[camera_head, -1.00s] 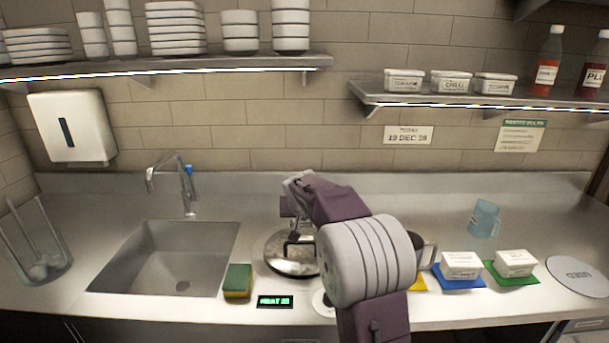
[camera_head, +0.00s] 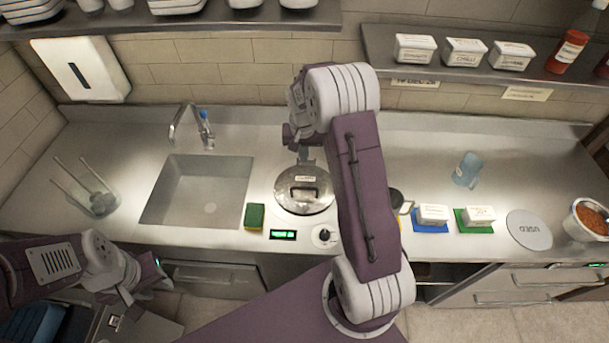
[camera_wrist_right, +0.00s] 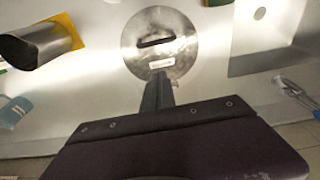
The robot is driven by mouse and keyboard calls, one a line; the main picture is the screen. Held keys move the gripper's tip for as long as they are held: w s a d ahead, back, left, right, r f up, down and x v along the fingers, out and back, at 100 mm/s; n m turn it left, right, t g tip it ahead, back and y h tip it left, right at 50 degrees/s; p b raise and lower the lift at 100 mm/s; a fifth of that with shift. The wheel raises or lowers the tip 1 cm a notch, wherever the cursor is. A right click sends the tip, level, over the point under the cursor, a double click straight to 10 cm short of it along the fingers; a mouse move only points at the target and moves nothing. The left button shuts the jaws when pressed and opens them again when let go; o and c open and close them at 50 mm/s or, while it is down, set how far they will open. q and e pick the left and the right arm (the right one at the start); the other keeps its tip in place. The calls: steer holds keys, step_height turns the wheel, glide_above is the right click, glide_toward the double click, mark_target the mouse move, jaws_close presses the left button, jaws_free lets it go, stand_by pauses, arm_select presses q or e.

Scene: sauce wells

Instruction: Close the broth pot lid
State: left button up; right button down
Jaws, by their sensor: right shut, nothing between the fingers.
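The round steel broth pot lid (camera_head: 322,201) with a dark bar handle (camera_head: 304,193) lies flat on the counter's middle. The pot body beneath it cannot be made out.
A sponge (camera_head: 254,216), a green display (camera_head: 283,234) and a knob (camera_head: 324,236) are near the lid. The sink (camera_head: 200,190) is to the left. White tubs (camera_head: 432,214), a blue jug (camera_head: 466,170) and a bowl (camera_head: 588,220) are to the right. My right arm hides part of the counter.

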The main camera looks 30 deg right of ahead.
steer(key=f+p, duration=0.1)
steer(key=f, duration=0.3)
steer(key=f+p, duration=0.2)
steer(key=f, duration=0.1)
steer(key=s+f+p, duration=0.1)
steer(key=f, duration=0.3)
steer(key=shift+a+f, duration=0.1)
steer(key=shift+f, duration=0.2)
steer(key=shift+w+f, duration=0.1)
steer(key=shift+f, duration=0.1)
